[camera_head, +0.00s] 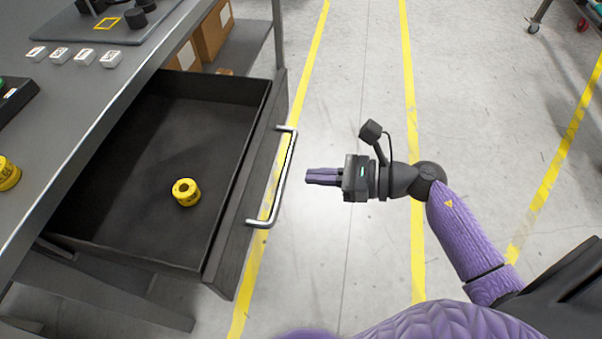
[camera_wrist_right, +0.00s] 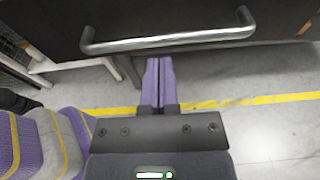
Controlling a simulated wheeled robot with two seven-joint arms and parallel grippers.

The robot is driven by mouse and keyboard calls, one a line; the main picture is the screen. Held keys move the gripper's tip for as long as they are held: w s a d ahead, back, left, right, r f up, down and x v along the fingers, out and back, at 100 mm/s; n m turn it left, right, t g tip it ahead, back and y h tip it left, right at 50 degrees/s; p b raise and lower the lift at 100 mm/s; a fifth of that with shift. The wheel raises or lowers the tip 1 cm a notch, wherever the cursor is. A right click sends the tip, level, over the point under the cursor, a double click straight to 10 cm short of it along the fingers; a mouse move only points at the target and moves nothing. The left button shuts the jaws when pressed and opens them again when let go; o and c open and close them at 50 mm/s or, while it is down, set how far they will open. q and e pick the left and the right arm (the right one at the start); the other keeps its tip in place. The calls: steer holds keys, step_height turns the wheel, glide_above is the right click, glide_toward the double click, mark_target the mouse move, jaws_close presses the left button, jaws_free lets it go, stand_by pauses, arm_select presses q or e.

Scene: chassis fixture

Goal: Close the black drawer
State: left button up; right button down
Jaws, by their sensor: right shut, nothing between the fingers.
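The black drawer (camera_head: 262,190) is pulled out to the right from under the grey table in the head view. Its front carries a silver bar handle (camera_head: 283,178), which also shows across the top of the right wrist view (camera_wrist_right: 168,41). A yellow cylindrical part (camera_head: 186,192) lies inside the drawer. My right gripper (camera_head: 308,176) is shut and empty, to the right of the handle and apart from it in the head view. Its fingers also show in the right wrist view (camera_wrist_right: 159,62), their tips just short of the handle in the picture. My left gripper is not in view.
The table top (camera_head: 90,105) holds several small white blocks (camera_head: 60,56), a dark plate (camera_head: 105,25) and another yellow part (camera_head: 8,174). Cardboard boxes (camera_head: 212,32) stand on a shelf behind the drawer. The floor right of the drawer is clear, with yellow lines.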

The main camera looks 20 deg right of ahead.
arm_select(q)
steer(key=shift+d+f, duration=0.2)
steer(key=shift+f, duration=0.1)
arm_select(e)
steer(key=x, duration=0.3)
steer(key=shift+w, duration=0.1)
